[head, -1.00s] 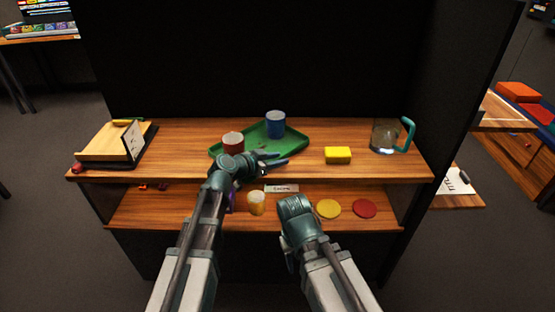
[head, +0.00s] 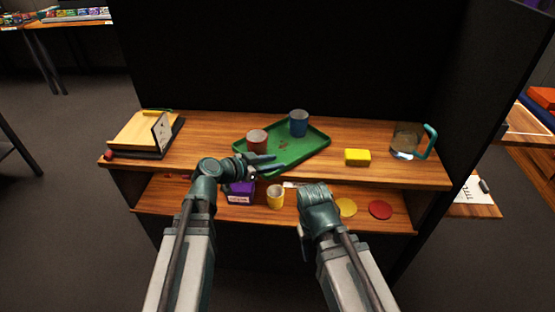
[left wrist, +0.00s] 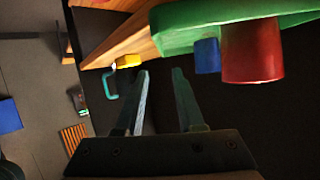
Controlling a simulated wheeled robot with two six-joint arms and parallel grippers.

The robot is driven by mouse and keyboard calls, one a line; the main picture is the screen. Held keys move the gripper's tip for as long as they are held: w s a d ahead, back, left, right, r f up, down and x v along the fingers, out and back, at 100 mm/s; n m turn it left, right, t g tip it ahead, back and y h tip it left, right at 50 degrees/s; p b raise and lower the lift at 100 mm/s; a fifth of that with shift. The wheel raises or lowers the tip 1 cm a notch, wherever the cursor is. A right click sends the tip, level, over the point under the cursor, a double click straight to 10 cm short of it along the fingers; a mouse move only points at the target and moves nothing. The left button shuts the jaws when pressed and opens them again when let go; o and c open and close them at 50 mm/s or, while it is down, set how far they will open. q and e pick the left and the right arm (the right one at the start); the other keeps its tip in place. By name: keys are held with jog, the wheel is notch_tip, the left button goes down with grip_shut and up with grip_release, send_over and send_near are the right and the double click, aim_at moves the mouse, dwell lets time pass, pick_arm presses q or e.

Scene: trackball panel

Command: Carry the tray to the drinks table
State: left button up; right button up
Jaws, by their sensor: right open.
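The green tray (head: 312,152) lies on the wooden upper shelf, with a red cup (head: 257,141) and a blue cup (head: 298,123) standing on it. My left gripper (head: 268,164) is at the tray's front left edge. In the left wrist view its two fingers (left wrist: 160,85) are apart with nothing between them. That view also shows the tray (left wrist: 190,38), red cup (left wrist: 252,52) and blue cup (left wrist: 206,56) above and to the right of the fingertips. My right gripper (head: 318,197) is open in front of the lower shelf; its fingertips are hard to see.
A yellow block (head: 357,157) and a glass jug (head: 406,142) stand right of the tray. A wooden stand with a card (head: 161,132) is at the left. The lower shelf holds a purple box (head: 240,192), a yellow cup (head: 275,197), and yellow and red discs (head: 380,210).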

pick_arm(q)
jog(key=s+d+f+n+g+y, duration=0.1)
jog(key=s+d+f+g+y, duration=0.15)
jog(key=s+f, duration=0.25)
jog(key=s+d+f+g+y, duration=0.1)
jog(key=s+d+f+g, duration=0.3)
jog(key=s+f, duration=0.15)
jog(key=s+a+f+n+g+y, duration=0.3)
jog(key=s+a+n+y, duration=0.2)
jog(key=s+y, duration=0.2)
jog(key=s, duration=0.2)
jog(key=shift+s, duration=0.4)
jog(key=shift+d+g, duration=0.1)
jog(key=shift+g, duration=0.15)
notch_tip(320, 180, up, 16)
jog(key=p, duration=1.6)
